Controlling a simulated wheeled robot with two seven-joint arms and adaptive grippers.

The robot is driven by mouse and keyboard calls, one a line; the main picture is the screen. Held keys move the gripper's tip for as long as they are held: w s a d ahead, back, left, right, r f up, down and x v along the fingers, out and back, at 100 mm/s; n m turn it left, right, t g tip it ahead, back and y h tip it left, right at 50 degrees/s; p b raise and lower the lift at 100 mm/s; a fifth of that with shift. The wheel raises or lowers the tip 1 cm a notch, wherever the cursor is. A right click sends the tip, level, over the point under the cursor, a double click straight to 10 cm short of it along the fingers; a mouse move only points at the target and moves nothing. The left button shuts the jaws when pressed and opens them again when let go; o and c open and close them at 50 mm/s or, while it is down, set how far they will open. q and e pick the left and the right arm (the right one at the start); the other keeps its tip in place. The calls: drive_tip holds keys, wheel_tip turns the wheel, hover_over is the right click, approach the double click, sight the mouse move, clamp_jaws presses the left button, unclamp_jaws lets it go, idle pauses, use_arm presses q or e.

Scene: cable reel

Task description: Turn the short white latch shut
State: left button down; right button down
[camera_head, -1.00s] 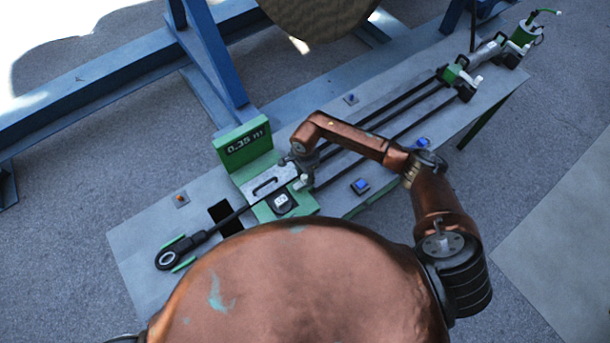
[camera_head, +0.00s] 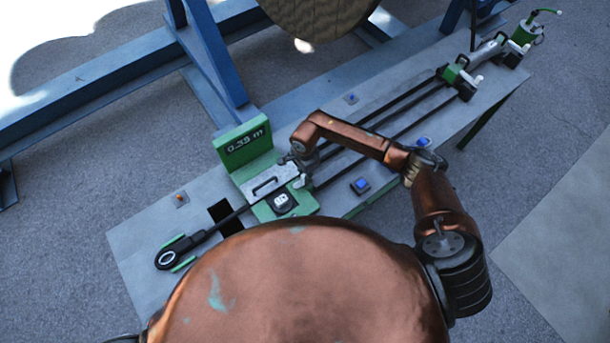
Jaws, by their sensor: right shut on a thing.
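A short white latch (camera_head: 301,182) shows at the right edge of the grey metal block with a handle (camera_head: 268,182), on the green-based unit below the display reading 0.35 m. My right gripper (camera_head: 305,170) is right at this latch, pointing down, shut on it; its fingertips are small and partly hidden by the wrist. The exact angle of the latch is too small to tell. My left gripper is not in view.
A green display (camera_head: 243,142) stands behind the block. A long black lever (camera_head: 185,248) lies to the left. Two dark rails run to a green clamp (camera_head: 457,75) at upper right. Blue buttons (camera_head: 360,186) sit on the grey bench (camera_head: 150,225). A blue frame (camera_head: 110,75) and a reel (camera_head: 318,15) stand behind.

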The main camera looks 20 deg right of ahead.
drive_tip(key=m+b, duration=0.2)
drive_tip(key=m, duration=0.2)
drive_tip(key=shift+f, duration=0.1)
drive_tip(key=m+b, duration=0.2)
drive_tip(key=m, duration=0.2)
drive_tip(key=shift+m, duration=0.3)
drive_tip(key=m, duration=0.4)
drive_tip(key=shift+m+b, duration=0.3)
drive_tip(key=shift+b, duration=0.1)
drive_tip(key=m, duration=0.4)
drive_tip(key=shift+m, duration=0.3)
drive_tip(key=c, duration=1.7)
unclamp_jaws()
